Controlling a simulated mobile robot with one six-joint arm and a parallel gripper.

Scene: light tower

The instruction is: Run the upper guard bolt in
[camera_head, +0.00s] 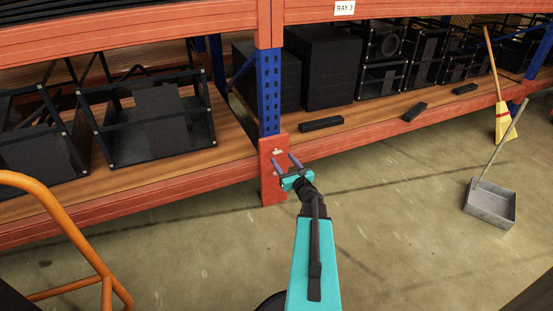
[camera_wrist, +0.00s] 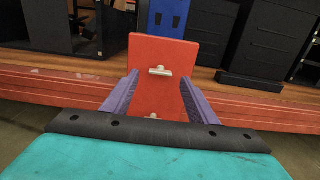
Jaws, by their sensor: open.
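The red guard plate (camera_head: 271,190) stands at the foot of the blue rack upright; in the wrist view the guard plate (camera_wrist: 163,52) is face-on. The upper guard bolt (camera_wrist: 160,71) is a pale metal piece standing out from the plate's upper middle. In the head view the upper bolt (camera_head: 277,151) is small. A lower bolt (camera_wrist: 152,115) shows just above my gripper's dark palm edge. My gripper (camera_wrist: 160,80) is open and empty, its purple fingers spread either side of the plate's middle. In the head view my gripper (camera_head: 282,157) points at the plate; contact cannot be told.
Red shelf beams (camera_head: 160,193) run left and right of the plate. Black speaker cabinets (camera_head: 331,70) and open black frames (camera_head: 155,115) stand on the wooden shelf. An orange tubular frame (camera_head: 62,230) is at lower left. A dustpan (camera_head: 490,203) and broom (camera_head: 501,120) are at right. Floor between is clear.

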